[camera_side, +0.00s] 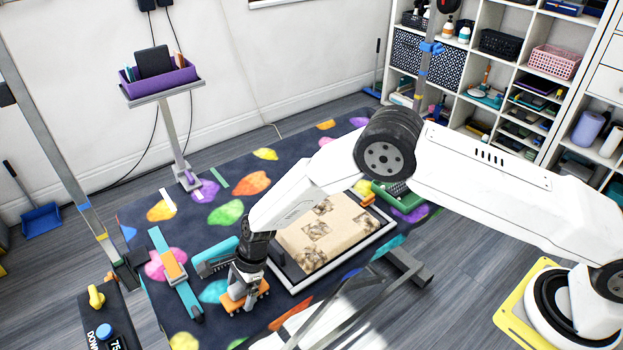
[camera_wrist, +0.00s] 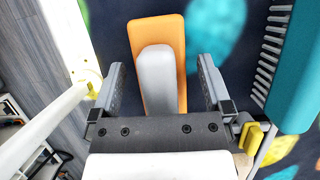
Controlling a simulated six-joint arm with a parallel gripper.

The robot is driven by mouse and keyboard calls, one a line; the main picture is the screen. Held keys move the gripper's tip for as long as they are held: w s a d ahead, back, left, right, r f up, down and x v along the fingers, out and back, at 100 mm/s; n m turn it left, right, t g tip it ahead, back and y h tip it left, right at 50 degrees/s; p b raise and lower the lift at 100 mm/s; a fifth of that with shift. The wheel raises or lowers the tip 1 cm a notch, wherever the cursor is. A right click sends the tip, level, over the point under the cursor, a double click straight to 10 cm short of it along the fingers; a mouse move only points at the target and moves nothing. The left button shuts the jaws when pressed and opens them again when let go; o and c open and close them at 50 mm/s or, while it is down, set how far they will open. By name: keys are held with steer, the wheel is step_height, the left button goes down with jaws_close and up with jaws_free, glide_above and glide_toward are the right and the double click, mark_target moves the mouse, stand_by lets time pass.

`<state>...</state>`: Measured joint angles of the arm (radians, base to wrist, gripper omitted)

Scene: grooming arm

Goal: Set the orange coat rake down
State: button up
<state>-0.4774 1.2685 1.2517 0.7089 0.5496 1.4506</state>
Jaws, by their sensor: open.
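In the wrist view the rake shows an orange head (camera_wrist: 144,32) and a grey grip (camera_wrist: 156,75). My gripper (camera_wrist: 159,75) is open there, with one finger on each side of the grey grip and a gap on both sides. The rake appears to lie on the mat; its underside is hidden.
A teal brush (camera_side: 215,257) with bristles lies close beside my gripper, and it also shows in the wrist view (camera_wrist: 300,75). A teal and orange tool (camera_side: 175,268) lies to the left. A framed tan panel (camera_side: 325,240) is to the right. A purple caddy (camera_side: 160,79) stands behind.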

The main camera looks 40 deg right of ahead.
steer(key=shift+r, duration=0.1)
steer(key=v, duration=1.1)
steer(key=shift+d+r, duration=0.25)
steer(key=shift+r, duration=0.2)
steer(key=s+d+r+n+t+h, duration=0.1)
steer(key=s+d+r+n, duration=0.25)
steer(key=d, duration=0.45)
steer(key=s+d+r+n+h, duration=0.1)
steer(key=s+d+r+n, duration=0.1)
steer(key=d+r+n, duration=0.4)
steer(key=s+d+r+n+t+h, duration=0.1)
steer(key=s+d+r+n+h, duration=0.1)
steer(key=s+d+n, duration=0.6)
steer(key=s+d, duration=0.4)
steer(key=s, duration=0.1)
steer(key=shift+s+d+r+t, duration=0.2)
steer(key=shift+s+d+t, duration=0.1)
steer(key=shift+s+d, duration=0.1)
